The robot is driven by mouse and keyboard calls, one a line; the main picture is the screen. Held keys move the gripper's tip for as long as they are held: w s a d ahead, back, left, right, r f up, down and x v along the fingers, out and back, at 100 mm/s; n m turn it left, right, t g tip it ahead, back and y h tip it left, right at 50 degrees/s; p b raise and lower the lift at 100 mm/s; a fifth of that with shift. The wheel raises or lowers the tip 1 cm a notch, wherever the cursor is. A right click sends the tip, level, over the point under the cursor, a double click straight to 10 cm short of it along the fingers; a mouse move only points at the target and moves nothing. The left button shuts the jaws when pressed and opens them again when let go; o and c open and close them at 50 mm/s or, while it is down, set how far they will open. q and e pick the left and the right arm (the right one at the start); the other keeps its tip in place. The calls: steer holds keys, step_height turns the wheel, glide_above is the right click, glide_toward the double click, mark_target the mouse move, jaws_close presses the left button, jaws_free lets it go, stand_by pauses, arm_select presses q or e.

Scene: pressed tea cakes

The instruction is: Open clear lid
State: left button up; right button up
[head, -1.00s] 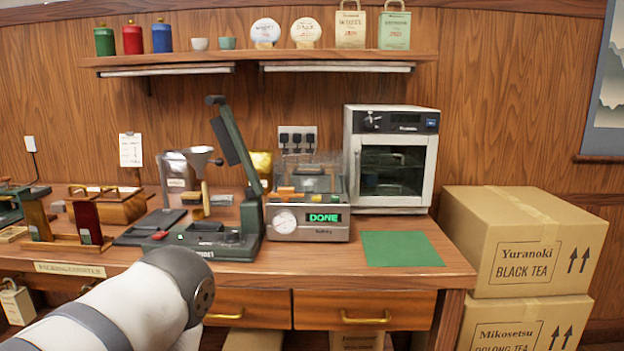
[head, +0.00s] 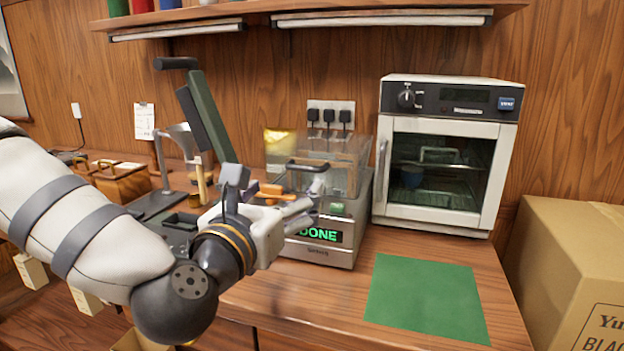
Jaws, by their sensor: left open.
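The clear lid (head: 346,160) is a see-through box-shaped cover with a dark handle (head: 306,166) on its front. It sits on top of the metal machine (head: 352,225) whose display reads DONE. The lid looks down, though its lower edge is partly hidden. My left gripper (head: 308,204) is open in front of the machine, below the handle and left of the machine's middle. It covers part of the machine's front and the left of the display. I cannot tell whether a finger touches the machine. An orange item (head: 270,189) shows just above the gripper. My right gripper is not in view.
A white oven (head: 440,155) with a glass door stands close on the right. A green mat (head: 425,297) lies flat on the counter. The green lever press (head: 207,115) rises behind my left arm. A shelf (head: 330,14) hangs above. A cardboard box (head: 570,270) stands at the right.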

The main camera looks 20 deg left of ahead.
mark_target(303, 169)
arm_select(q)
steer(key=w, duration=1)
steer(key=shift+w+b, duration=0.4)
steer(key=shift+w+r, duration=0.1)
steer(key=shift+w, duration=0.2)
steer(key=shift+c, duration=0.2)
